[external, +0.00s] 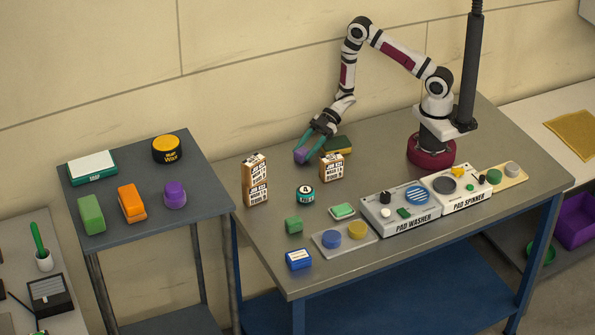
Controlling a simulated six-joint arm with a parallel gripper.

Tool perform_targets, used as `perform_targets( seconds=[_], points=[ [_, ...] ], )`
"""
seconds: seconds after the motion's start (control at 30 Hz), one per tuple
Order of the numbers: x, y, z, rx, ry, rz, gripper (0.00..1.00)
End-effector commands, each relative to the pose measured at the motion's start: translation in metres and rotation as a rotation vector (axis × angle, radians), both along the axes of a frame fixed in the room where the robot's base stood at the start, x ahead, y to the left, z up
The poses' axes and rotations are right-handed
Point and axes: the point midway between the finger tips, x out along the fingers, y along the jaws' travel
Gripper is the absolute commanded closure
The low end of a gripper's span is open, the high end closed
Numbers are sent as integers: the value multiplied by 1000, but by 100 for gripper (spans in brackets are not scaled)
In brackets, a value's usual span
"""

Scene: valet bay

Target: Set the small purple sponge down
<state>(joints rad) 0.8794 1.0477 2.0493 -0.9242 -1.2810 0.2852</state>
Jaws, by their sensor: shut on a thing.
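The small purple sponge (300,156) is between the fingertips of my gripper (306,148), at the back left of the grey bench. My gripper has dark teal fingers, points down and to the left, and is shut on the sponge. The sponge is low, at or just above the bench top (400,150); I cannot tell whether it touches. The fingers hide part of it.
A green-and-yellow sponge (337,145) and a printed box (331,167) are close on the right. Stacked printed boxes (255,180) stand to the left. A teal-and-black jar (305,195) stands in front. The pad washer (410,208) is at the front right.

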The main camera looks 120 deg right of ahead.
Motion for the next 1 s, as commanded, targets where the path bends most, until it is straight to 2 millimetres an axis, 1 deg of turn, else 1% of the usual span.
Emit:
perform_targets(
  seconds=[0.07,0.1,0.23,0.57,0.67,0.83,1.0],
  points=[
    [0,0,-3,0,0,0,100],
    [0,0,-2,0,0,0,45],
    [0,0,-2,0,0,0,22],
    [0,0,1,-1,0,0,22],
    [-10,-5,7,0,0,-2,22],
    [-42,-18,24,0,-1,-5,22],
    [-41,-17,61,-5,-2,1,22]
  ],
)
